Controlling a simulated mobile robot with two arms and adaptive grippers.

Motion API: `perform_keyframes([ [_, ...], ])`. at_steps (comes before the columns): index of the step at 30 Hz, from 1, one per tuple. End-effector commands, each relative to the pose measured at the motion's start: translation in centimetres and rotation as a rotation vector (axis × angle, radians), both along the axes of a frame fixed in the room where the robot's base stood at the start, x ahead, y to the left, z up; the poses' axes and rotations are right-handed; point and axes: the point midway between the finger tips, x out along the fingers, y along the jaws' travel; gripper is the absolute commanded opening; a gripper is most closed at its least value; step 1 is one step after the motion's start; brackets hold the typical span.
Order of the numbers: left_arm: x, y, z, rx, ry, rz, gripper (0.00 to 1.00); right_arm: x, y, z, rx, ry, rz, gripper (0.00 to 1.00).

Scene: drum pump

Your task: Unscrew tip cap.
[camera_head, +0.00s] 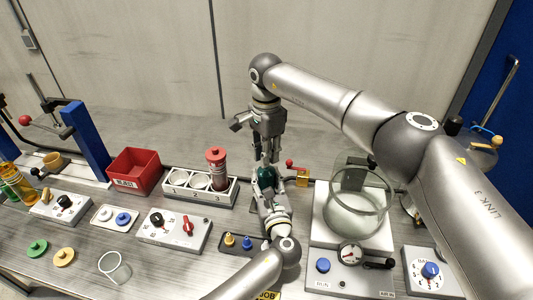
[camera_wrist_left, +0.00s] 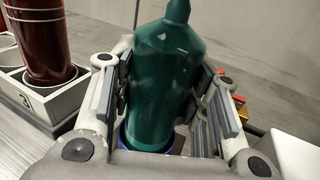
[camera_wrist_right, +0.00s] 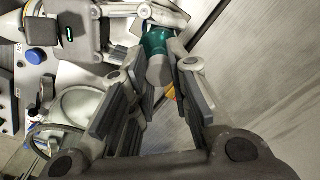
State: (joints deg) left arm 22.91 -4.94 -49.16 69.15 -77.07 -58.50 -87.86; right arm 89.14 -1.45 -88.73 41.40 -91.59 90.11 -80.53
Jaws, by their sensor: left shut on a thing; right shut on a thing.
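A dark green cartridge (camera_head: 265,182) stands upright with its narrow tip up. In the left wrist view the green cartridge (camera_wrist_left: 160,85) sits between the finger pads, with a blue ring (camera_wrist_left: 125,140) around its lower end. My left gripper (camera_head: 268,192) is shut on the cartridge's body. My right gripper (camera_head: 268,152) comes down from above and is shut at the cartridge's top end, on the tip cap (camera_wrist_right: 159,72). In the right wrist view the cap lies between the right finger pads. Most of the cap is hidden in the head view.
A rack (camera_head: 202,197) holding a red cartridge (camera_head: 216,170) and a red bin (camera_head: 135,170) stand left of the grippers. A glass vessel (camera_head: 358,205) on a pale base unit stands close on the right. A control box (camera_head: 172,231) and small tray (camera_head: 240,245) lie in front.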

Motion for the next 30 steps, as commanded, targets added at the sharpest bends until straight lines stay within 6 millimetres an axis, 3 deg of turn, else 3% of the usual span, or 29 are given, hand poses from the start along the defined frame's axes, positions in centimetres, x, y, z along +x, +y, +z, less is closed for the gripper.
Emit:
perform_keyframes([
  [5, 0.0, 0.0, -0.1, 0.001, 0.001, 0.000, 0.00, 0.0, 0.0, 0.6, 0.001, -0.001, 0.000, 0.00],
  [13, 0.0, 0.0, -0.1, 0.001, 0.001, 0.000, 0.00, 0.1, 0.0, 3.7, -0.001, -0.003, 0.000, 0.00],
  [20, 0.0, 0.0, -0.1, 0.001, 0.001, 0.000, 0.00, 0.0, 0.0, 4.0, 0.000, 0.000, 0.000, 0.00],
  [21, 0.0, 0.0, -0.1, 0.001, 0.001, 0.000, 0.45, 0.0, 0.0, 4.0, 0.000, 0.000, 0.000, 0.00],
  [26, 0.0, 0.0, -0.1, 0.001, 0.001, 0.000, 0.66, 0.0, 0.0, 4.0, 0.000, 0.000, 0.000, 0.00],
  [30, 0.0, 0.0, 0.0, 0.000, 0.001, 0.000, 0.68, 0.0, 0.0, 4.0, 0.000, 0.000, 0.000, 0.00],
])
